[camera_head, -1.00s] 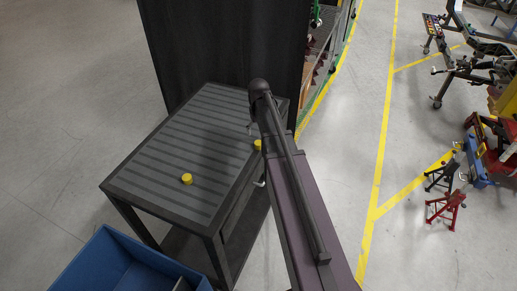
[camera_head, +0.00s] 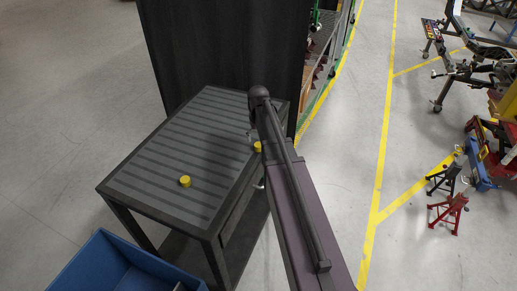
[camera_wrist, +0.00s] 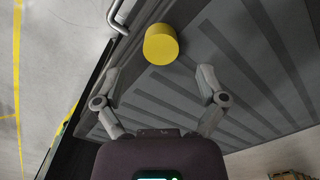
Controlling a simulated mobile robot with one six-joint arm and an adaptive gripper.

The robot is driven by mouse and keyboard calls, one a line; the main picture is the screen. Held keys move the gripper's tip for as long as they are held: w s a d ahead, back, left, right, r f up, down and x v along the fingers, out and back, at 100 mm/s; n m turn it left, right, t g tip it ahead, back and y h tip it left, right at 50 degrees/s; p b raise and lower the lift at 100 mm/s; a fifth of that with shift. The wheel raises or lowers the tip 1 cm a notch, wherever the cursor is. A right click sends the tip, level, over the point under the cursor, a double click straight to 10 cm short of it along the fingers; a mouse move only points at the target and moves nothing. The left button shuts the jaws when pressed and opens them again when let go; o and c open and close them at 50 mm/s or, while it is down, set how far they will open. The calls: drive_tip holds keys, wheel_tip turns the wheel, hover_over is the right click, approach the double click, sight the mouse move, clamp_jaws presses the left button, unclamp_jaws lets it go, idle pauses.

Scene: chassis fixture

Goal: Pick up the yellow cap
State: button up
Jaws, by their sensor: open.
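Two yellow caps stand on the dark ribbed table top (camera_head: 150,160). One yellow cap (camera_head: 185,181) sits in the open near the table's front. The other yellow cap (camera_head: 257,147) is near the right edge, partly hidden by my arm. In the wrist view one yellow cap (camera_wrist: 160,45) stands close to the table's edge, just beyond my gripper (camera_wrist: 160,72). The gripper's two fingers are spread apart with nothing between them, and the cap lies ahead of the fingertips, centred between them. In the head view my arm mostly hides the gripper.
A metal handle (camera_wrist: 118,17) sticks out at the table's side near the cap. A blue bin (camera_head: 115,268) stands at the front left. A black curtain (camera_head: 220,50) hangs behind the table. Red jack stands (camera_head: 449,211) are on the floor at right.

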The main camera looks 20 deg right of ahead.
sight(258, 144)
drive_tip(key=shift+s+f+b, duration=0.1)
drive_tip(key=shift+f+b, duration=1.6)
drive_tip(key=shift+f, duration=0.3)
drive_tip(key=c, duration=0.8)
